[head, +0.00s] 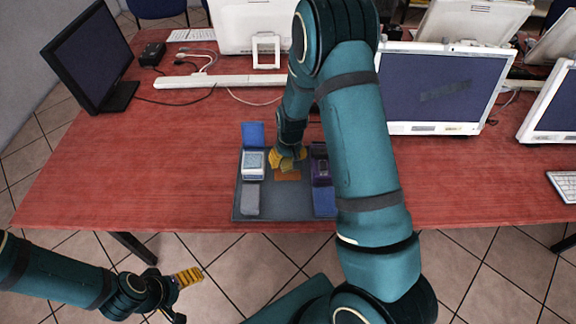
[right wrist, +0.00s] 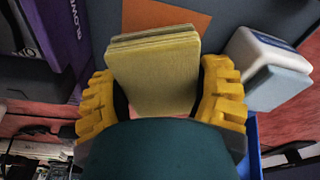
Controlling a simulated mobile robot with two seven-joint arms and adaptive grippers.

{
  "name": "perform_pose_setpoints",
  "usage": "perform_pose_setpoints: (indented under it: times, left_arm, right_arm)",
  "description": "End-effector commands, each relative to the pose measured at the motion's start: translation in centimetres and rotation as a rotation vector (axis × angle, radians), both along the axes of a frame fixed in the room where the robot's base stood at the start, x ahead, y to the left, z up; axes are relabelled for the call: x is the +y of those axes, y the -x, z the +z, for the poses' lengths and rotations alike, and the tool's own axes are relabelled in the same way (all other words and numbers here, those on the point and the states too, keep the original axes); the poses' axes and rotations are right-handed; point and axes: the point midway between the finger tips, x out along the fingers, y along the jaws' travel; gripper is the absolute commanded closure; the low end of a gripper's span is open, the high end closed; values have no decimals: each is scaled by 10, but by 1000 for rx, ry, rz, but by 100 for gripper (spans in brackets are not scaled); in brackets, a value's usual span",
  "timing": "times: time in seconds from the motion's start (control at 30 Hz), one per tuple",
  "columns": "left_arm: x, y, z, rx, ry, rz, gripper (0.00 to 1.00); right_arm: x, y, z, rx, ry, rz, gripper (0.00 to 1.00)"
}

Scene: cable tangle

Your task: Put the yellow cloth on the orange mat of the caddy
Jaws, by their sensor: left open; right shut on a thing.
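The yellow cloth (right wrist: 155,75), a folded flat stack, is between the yellow fingers of my right gripper (right wrist: 162,98) in the right wrist view. The gripper is shut on it. In the head view my right gripper (head: 287,160) is over the dark grey caddy (head: 280,212), just behind the orange mat (head: 288,176). The mat also shows beyond the cloth in the right wrist view (right wrist: 166,16), partly covered by it. I cannot tell whether the cloth touches the mat. My left gripper (head: 181,296) is open and empty, off the table's front edge at lower left.
In the caddy, a white and blue box (head: 253,164) and a grey block (head: 251,198) stand left of the mat, and a purple box (head: 320,168) right. Monitors, including a dark one (head: 88,52), stand behind. The red table (head: 130,170) is clear left of the caddy.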

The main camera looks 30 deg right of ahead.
Motion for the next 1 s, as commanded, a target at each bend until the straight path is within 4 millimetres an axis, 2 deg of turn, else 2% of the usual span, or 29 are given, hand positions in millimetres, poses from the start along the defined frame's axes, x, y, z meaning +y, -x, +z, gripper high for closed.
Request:
perform_pose_setpoints:
  times: [0.23,0.63,0.67,0.7,1.0]
  left_arm:
    - [0,-2,-8,-4,-1,0,14]
    - [0,-2,-11,-6,-1,1,14]
    - [0,-2,-10,-6,-1,1,14]
    - [0,-2,-10,-6,-1,1,14]
    - [0,-2,-9,-6,-1,1,14]
  right_arm:
    - [0,1,-33,3,0,0,67]
    - [0,0,-37,2,0,0,67]
    - [0,0,-36,2,0,0,21]
    - [0,0,-36,2,0,0,14]
    - [0,0,-35,2,0,0,14]
